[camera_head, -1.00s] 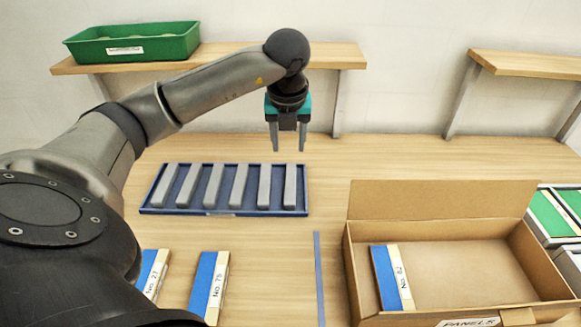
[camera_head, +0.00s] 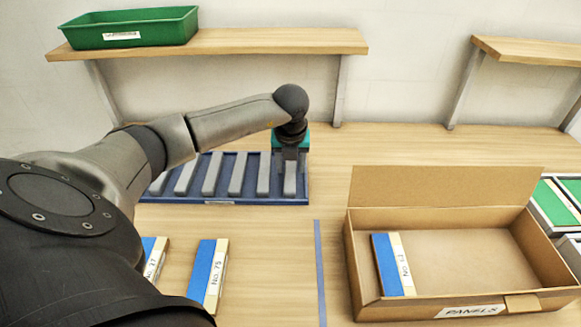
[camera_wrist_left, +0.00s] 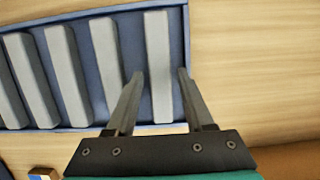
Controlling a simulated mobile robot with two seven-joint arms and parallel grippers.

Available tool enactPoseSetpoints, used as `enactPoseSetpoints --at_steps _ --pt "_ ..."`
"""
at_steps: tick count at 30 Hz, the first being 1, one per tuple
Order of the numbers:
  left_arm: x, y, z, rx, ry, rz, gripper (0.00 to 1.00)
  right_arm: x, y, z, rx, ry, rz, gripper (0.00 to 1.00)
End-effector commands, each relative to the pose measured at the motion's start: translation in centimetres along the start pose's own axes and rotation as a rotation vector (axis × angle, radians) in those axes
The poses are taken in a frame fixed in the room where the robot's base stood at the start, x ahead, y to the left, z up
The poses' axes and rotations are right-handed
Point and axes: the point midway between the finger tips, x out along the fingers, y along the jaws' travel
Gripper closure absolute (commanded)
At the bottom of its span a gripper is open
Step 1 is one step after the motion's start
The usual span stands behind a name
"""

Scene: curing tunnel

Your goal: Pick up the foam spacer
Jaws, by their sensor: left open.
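Several grey foam spacers lie side by side in a blue tray (camera_head: 222,202) on the table. The rightmost spacer (camera_head: 290,180) is partly hidden by my left gripper (camera_head: 290,165) in the head view. In the left wrist view, my open left gripper (camera_wrist_left: 160,75) has one finger on each side of this rightmost spacer (camera_wrist_left: 158,55), not closed on it. The tray's edge (camera_wrist_left: 187,50) runs close beside the right finger. I cannot tell how deep the fingertips reach. My right gripper is not in view.
An open cardboard box (camera_head: 450,300) labelled PANELS stands at the right with a blue panel (camera_head: 387,265) inside. Blue panels (camera_head: 207,275) lie at the front left. A blue strip (camera_head: 320,270) crosses the table. A green bin (camera_head: 132,28) sits on a shelf (camera_head: 250,42).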

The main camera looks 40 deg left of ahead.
Motion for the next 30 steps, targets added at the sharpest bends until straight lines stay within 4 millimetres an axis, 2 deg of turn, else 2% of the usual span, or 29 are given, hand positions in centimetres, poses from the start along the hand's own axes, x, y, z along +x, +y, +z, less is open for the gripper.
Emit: enactPoseSetpoints --at_steps 3,11,25,30 --pt "1.23 0.03 -0.02 -0.001 0.000 0.001 0.47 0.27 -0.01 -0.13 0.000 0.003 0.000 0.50" --pt "1.36 0.03 0.01 0.000 -0.001 0.000 0.47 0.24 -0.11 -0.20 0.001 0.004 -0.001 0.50" --pt "1.32 0.03 0.04 0.000 -0.001 0.000 1.00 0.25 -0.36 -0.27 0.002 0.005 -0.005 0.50" --pt "1.31 0.03 0.05 0.000 -0.001 0.000 1.00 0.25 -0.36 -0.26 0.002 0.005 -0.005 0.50"
